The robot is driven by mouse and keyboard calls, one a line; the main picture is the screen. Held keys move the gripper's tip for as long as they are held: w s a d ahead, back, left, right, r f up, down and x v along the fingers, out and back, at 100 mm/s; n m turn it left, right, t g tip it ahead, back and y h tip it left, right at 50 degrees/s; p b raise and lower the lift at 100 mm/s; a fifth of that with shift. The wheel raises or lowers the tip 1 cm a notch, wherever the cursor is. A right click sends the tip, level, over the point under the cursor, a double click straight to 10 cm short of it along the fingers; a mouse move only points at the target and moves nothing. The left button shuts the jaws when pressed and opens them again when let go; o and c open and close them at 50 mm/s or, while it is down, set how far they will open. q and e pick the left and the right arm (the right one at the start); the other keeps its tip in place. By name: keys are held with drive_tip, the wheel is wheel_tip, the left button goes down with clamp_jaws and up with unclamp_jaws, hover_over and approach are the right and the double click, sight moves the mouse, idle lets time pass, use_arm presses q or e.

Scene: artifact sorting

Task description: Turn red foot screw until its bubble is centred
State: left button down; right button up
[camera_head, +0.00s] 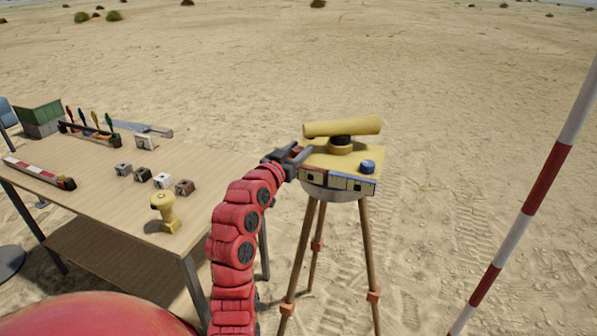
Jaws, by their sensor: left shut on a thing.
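The yellow levelling instrument (341,127) stands on a wooden tripod (366,245), its tube lying across the top of a yellow plate (346,157). The red foot screw (297,149) is at the plate's left corner, mostly hidden by my gripper. My left gripper (291,157) reaches it from the left and is shut on it. A blue foot screw (368,166) stands free at the right corner. Bubble windows line the plate's front edge (340,182); the bubbles are too small to read. My right gripper is out of view.
A wooden table (110,205) at left holds a yellow stamp (165,212), several small blocks, a rack of coloured tools (90,133), a trowel and a green box (40,115). A red-and-white pole (535,190) leans at right. Open sand lies behind the tripod.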

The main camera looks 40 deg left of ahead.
use_arm(q)
drive_tip(key=m+h+b, duration=0.1)
drive_tip(key=h+b, duration=0.1)
drive_tip(key=b, duration=0.1)
drive_tip(key=m+h+b, duration=0.2)
drive_tip(key=h+b, duration=0.1)
drive_tip(key=b, duration=0.1)
drive_tip(key=m+h+b, duration=0.2)
drive_tip(key=h+b, duration=0.1)
drive_tip(key=shift+f+g+b, duration=0.4)
drive_tip(key=shift+r+m+h, duration=0.1)
drive_tip(key=shift+m+h, duration=0.4)
drive_tip(key=shift+h, duration=0.1)
drive_tip(key=m+g+h, duration=0.1)
drive_tip(key=h, duration=0.1)
drive_tip(key=shift+r+m+g+h+b, duration=0.3)
drive_tip(key=shift+m+g+b, duration=0.05)
drive_tip(key=shift+m+g, duration=0.05)
drive_tip(key=shift+d+m+g+h, duration=0.1)
drive_tip(key=shift+m+g+h, duration=0.6)
drive_tip(key=shift+h, duration=0.3)
drive_tip(key=shift+p, duration=0.3)
drive_tip(key=shift+f+m+g+h, duration=0.1)
drive_tip(key=shift+m+g+h, duration=0.2)
drive_tip(key=shift+m, duration=0.1)
drive_tip(key=shift+c, duration=2.2)
unclamp_jaws()
drive_tip(key=shift+d, duration=0.1)
